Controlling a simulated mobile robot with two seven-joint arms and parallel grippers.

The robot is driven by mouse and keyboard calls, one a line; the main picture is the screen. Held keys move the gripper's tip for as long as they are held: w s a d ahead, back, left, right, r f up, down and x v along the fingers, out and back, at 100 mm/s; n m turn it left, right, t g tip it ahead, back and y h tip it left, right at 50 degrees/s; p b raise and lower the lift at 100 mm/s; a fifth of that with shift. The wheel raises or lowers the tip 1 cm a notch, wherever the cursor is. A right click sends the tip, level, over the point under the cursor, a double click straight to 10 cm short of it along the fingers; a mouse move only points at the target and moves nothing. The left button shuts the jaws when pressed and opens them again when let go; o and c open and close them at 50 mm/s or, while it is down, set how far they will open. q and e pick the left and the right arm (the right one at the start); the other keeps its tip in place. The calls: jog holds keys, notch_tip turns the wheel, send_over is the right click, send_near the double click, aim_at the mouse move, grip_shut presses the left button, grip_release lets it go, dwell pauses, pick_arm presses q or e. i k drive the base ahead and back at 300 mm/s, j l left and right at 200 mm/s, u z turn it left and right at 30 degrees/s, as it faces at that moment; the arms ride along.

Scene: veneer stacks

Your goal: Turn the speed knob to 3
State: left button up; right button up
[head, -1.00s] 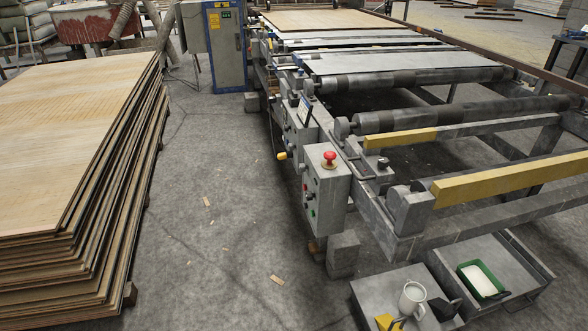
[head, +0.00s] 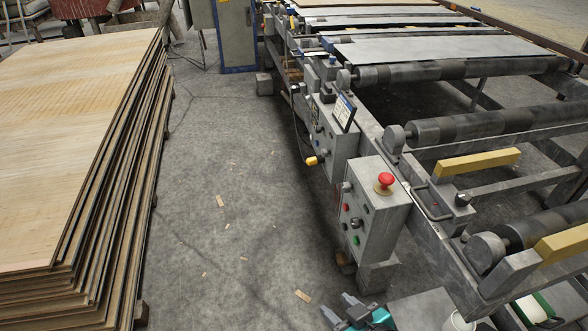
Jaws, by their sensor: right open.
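A grey control box (head: 378,212) stands at the front of the roller machine, with a red mushroom button (head: 386,181) on top. Its left face carries small red and green buttons and a dark knob (head: 355,222). Another dark knob (head: 463,199) sits on the machine's frame to the right of the box. I cannot read any label or scale, so I cannot tell which is the speed knob or where it points. My right gripper (head: 338,306) is at the bottom edge, below the box, open and empty, apart from every knob. My left gripper is out of view.
A tall veneer stack (head: 75,140) fills the left. A second box with a small panel (head: 344,112) and a yellow-ended handle (head: 315,160) is farther along the machine. The concrete aisle is mostly clear.

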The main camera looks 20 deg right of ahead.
aim_at(347, 187)
jog(key=i+j, duration=0.1)
jog(key=i, duration=0.6)
jog(key=i+j, duration=0.1)
jog(key=i, duration=0.55)
jog(key=i+z, duration=0.25)
jog(key=z, duration=0.2)
jog(key=i+j+z, duration=0.2)
jog(key=z, duration=0.2)
jog(key=i+j+z, duration=0.25)
jog(key=z, duration=0.2)
jog(key=i+j+z, duration=0.15)
jog(key=j+z, duration=0.15)
jog(key=z, duration=0.15)
jog(key=i+j+z, duration=0.15)
jog(key=j+z, duration=1.35)
jog(key=j, duration=0.1)
